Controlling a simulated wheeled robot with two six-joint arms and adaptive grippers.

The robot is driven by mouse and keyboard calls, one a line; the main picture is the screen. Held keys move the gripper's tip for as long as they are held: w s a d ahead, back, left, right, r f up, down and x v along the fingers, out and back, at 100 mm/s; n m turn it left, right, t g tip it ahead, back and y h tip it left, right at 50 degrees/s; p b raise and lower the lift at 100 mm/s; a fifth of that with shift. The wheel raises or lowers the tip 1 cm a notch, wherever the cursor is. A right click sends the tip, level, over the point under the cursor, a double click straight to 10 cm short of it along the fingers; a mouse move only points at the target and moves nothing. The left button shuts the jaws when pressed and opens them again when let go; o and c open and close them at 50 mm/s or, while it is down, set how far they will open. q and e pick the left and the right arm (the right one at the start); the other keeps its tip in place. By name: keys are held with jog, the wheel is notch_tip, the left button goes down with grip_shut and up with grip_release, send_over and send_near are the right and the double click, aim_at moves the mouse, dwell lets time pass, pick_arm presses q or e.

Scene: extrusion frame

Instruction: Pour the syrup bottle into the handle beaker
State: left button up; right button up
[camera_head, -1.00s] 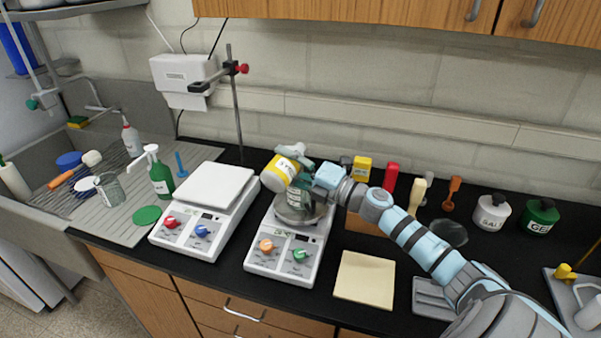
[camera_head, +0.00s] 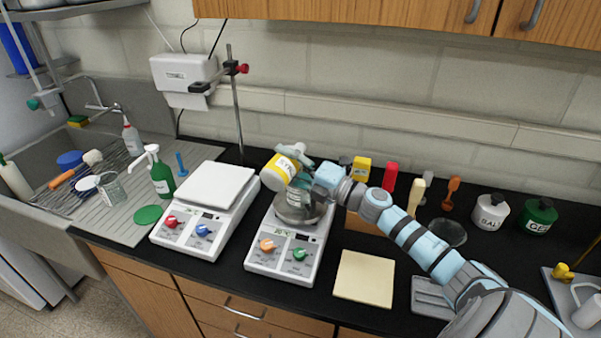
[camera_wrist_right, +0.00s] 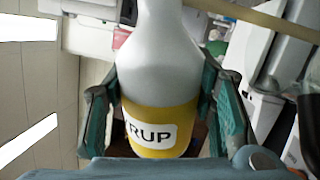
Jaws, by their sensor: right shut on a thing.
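My right gripper (camera_head: 305,172) is shut on the syrup bottle (camera_head: 280,171), a white bottle with a yellow band. The bottle is tilted well over, above the right-hand white bench device. In the right wrist view, the bottle (camera_wrist_right: 160,85) sits between the two fingers of the gripper (camera_wrist_right: 165,100), with "RUP" readable on its label. Below the gripper, a greyish round vessel (camera_head: 298,210), perhaps the handle beaker, stands on that device. Its upper part is covered by the gripper, and I cannot see any flow or its contents. My left gripper is not in view.
The right device (camera_head: 280,262) has orange and green knobs. A similar device (camera_head: 205,225) with a square plate stands left of it. A clamp stand (camera_head: 238,115) rises behind. A beige pad (camera_head: 364,277) lies right.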

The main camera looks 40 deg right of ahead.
jog(key=shift+r, duration=0.1)
jog(key=shift+f+m, duration=0.25)
jog(key=shift+m, duration=0.55)
dwell(1.9)
